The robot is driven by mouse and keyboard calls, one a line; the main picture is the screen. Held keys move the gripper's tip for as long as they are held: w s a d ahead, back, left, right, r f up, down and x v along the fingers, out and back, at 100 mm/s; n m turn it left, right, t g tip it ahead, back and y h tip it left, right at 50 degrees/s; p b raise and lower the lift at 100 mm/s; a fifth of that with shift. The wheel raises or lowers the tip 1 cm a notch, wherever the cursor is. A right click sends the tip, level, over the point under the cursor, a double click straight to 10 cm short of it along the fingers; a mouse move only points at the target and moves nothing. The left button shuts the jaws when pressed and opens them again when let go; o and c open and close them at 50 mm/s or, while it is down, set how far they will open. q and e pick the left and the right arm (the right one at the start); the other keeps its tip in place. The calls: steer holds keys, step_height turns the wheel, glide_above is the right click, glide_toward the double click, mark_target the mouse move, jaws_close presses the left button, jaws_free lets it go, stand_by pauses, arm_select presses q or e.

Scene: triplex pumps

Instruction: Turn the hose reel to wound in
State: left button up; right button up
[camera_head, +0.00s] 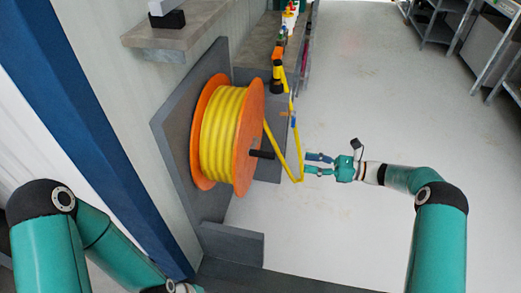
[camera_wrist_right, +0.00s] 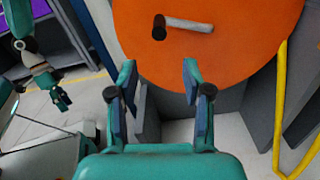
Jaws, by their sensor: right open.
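The hose reel (camera_head: 241,137) has orange discs and a yellow hose (camera_head: 220,133) wound on it. It stands against a grey backing plate at the wall. A black crank handle (camera_head: 262,154) sticks out from its near disc. In the right wrist view the orange disc (camera_wrist_right: 235,50) fills the top, with the dark handle grip (camera_wrist_right: 159,27) at the end of a light crank arm (camera_wrist_right: 189,25). My right gripper (camera_head: 306,164) is open and empty, to the right of the handle and apart from it. My left arm shows at lower left; its gripper cannot be made out.
A loose yellow length of hose (camera_head: 298,160) hangs in a loop right of the reel, close to my right fingertips. A grey shelf (camera_head: 178,37) juts from the wall above. Metal racks (camera_head: 437,27) stand far right. The pale floor (camera_head: 350,90) between is clear.

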mark_target(259, 155)
steer(key=b+x, duration=0.2)
steer(key=x, duration=1.4)
steer(key=shift+a, duration=0.35)
jaws_close()
